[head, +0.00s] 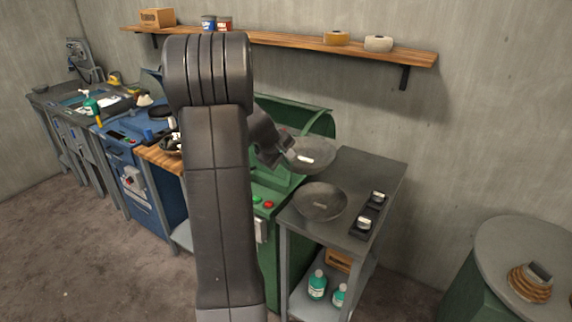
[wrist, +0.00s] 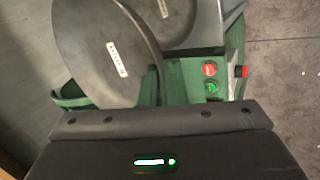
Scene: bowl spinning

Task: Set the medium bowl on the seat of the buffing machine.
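My gripper (head: 283,152) is at the rim of a grey metal bowl (head: 316,156), which is up in the air, tilted, in front of the green machine's hood. The fingertips are mostly hidden, but the gripper appears shut on that rim. The held bowl fills the upper left of the wrist view (wrist: 92,48), with a pale label on it. A second grey bowl (head: 318,205) sits on the dark metal table. I cannot tell by label which is the medium one. The green buffing machine (head: 318,123) stands behind my arm; its seat is hidden in the head view.
The metal table (head: 365,172) also holds a dark tray with two small pale blocks (head: 363,222). Green bottles (head: 317,285) stand on its lower shelf. A wooden wall shelf (head: 285,40) runs above. A blue machine (head: 150,190) is at left, a round-topped green stand (head: 510,245) at right.

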